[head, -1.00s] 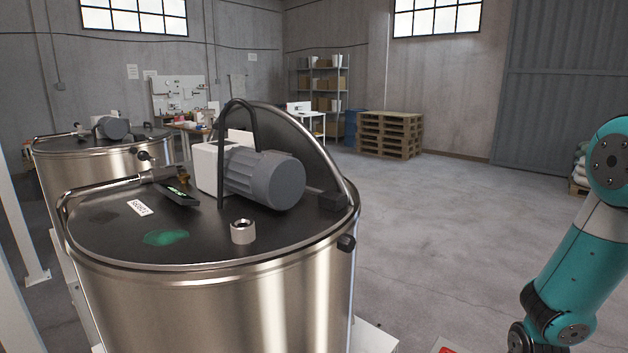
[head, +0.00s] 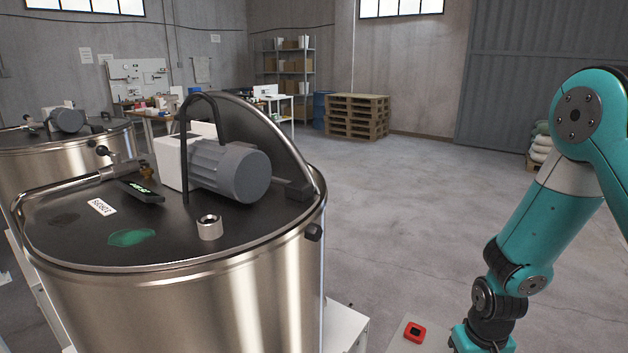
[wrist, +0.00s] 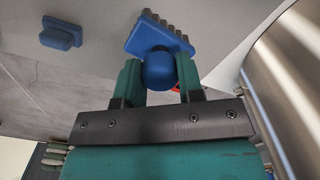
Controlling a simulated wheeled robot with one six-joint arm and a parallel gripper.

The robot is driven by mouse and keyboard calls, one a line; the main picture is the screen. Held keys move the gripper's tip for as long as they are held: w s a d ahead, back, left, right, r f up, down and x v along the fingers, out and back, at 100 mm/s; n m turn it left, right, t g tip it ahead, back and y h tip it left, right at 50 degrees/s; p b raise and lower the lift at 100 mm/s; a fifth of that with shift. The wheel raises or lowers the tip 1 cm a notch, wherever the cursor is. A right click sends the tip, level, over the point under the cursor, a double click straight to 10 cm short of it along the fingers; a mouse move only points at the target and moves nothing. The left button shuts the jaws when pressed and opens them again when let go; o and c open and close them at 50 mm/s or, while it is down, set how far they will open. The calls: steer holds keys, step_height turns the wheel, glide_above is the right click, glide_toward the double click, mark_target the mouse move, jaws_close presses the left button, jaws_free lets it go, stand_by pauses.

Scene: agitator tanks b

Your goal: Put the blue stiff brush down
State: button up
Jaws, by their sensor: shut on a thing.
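The blue stiff brush (wrist: 160,38) is in the wrist view, with a round blue knob and a block edged with grey-brown ridges or bristles. My gripper (wrist: 160,82) is shut on the knob, one teal finger on each side. The brush is over a pale grey surface (wrist: 105,48); I cannot tell whether it touches it. In the head view the brush and the gripper's fingers are out of frame below my arm.
A second blue item (wrist: 61,32) lies on the pale surface. A red item (head: 414,332) lies on a pale top at the bottom of the head view. A steel tank (head: 185,290) with motor (head: 228,172) stands left. Open floor (head: 400,220) lies beyond.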

step_height(320, 180, down, 5)
steer(key=shift+r+b, duration=0.1)
steer(key=shift+b, duration=0.65)
steer(key=w+d+r+n+b, duration=0.1)
steer(key=w+d+r, duration=0.1)
steer(key=w+r, duration=0.45)
steer(key=w+d+r+n+b, duration=0.1)
steer(key=w+d+r, duration=0.25)
steer(key=r, duration=0.55)
steer(key=f+p, duration=0.1)
steer(key=f, duration=0.5)
steer(key=f+p, duration=0.1)
steer(key=f, duration=0.6)
steer(key=f+p, duration=0.1)
steer(key=f, duration=0.5)
steer(key=shift+w+a+f+p, duration=0.2)
steer(key=shift+a+f+p, duration=0.1)
steer(key=shift+f+p, duration=0.1)
steer(key=shift+f, duration=0.15)
steer(key=o, duration=1)
steer(key=shift+o, duration=0.2)
